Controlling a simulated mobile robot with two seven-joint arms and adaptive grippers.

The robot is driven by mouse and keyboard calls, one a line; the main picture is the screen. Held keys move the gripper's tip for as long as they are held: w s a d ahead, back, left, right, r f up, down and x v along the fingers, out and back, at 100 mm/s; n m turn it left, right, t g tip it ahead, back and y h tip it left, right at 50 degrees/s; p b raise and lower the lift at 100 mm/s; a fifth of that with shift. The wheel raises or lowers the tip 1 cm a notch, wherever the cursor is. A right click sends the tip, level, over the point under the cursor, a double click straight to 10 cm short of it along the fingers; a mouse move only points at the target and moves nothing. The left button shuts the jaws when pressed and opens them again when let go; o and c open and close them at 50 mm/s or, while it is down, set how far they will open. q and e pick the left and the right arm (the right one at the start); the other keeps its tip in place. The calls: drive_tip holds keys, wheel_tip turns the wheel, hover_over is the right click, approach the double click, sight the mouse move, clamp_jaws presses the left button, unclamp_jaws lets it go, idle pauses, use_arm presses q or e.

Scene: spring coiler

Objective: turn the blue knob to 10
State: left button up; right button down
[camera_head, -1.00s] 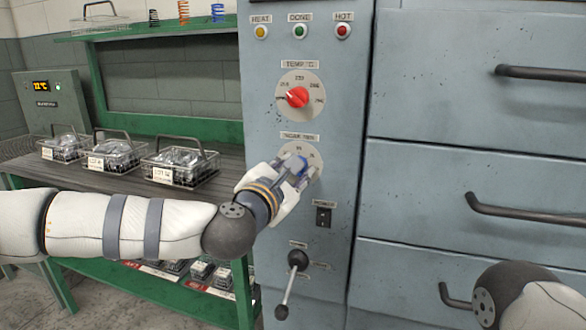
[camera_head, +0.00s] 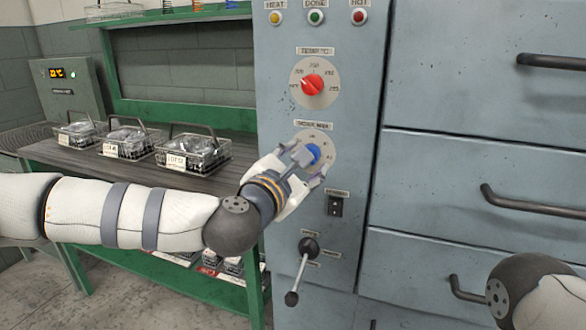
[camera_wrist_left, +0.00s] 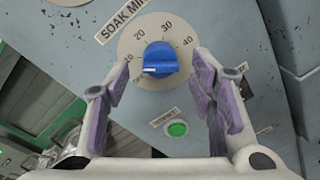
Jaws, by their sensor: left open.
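The blue knob (camera_head: 313,153) sits on a round dial (camera_head: 328,140) on the grey machine front, below the red knob's dial. In the left wrist view the blue knob (camera_wrist_left: 160,60) shows on its dial marked 10, 20, 30 and 40, under a "SOAK MIN" label. Its white pointer mark faces lower left, below the 10. My left gripper (camera_head: 308,165) is open at the knob in the head view. My right gripper is out of view.
The red knob (camera_head: 312,85) is above, with indicator lamps higher up. A black switch (camera_head: 335,205) and a lever (camera_head: 300,270) are below. A green button (camera_wrist_left: 177,129) shows beneath the dial. Drawers with dark handles (camera_head: 530,200) are right; wire baskets (camera_head: 193,152) stand left.

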use_arm(q)
drive_tip(key=v, duration=1)
drive_tip(key=s+d+f+m+g, duration=0.1)
drive_tip(key=s+f+m+g, duration=0.25)
drive_tip(key=s+f, duration=0.4)
drive_tip(key=s+d+f+m+g, duration=0.1)
drive_tip(key=s+f+m+g, duration=0.25)
drive_tip(key=f, duration=0.65)
drive_tip(key=s+d+f+m+g, duration=0.1)
drive_tip(key=s+f+m+g, duration=0.1)
drive_tip(key=s+f+m, duration=0.55)
drive_tip(key=s+a+f+m+g+y+p, duration=0.1)
drive_tip(key=s+a+f+g, duration=0.2)
drive_tip(key=s+f, duration=0.25)
drive_tip(key=s+a+f+m+g+y, duration=0.1)
drive_tip(key=s+a+f+m+g, duration=0.15)
drive_tip(key=s+f, duration=0.3)
drive_tip(key=s+a+f+m+g+y, duration=0.1)
drive_tip(key=s+a+m+g+y, duration=0.1)
drive_tip(key=s+a, duration=0.5)
drive_tip(key=s+a+f+m+g+y, duration=0.1)
drive_tip(key=s+a+m+g+y, duration=0.1)
drive_tip(key=s+a, duration=0.5)
drive_tip(key=shift+a+f+m+p, duration=0.3)
drive_tip(key=shift+a+f+m, duration=0.05)
drive_tip(key=shift+a+m, duration=0.55)
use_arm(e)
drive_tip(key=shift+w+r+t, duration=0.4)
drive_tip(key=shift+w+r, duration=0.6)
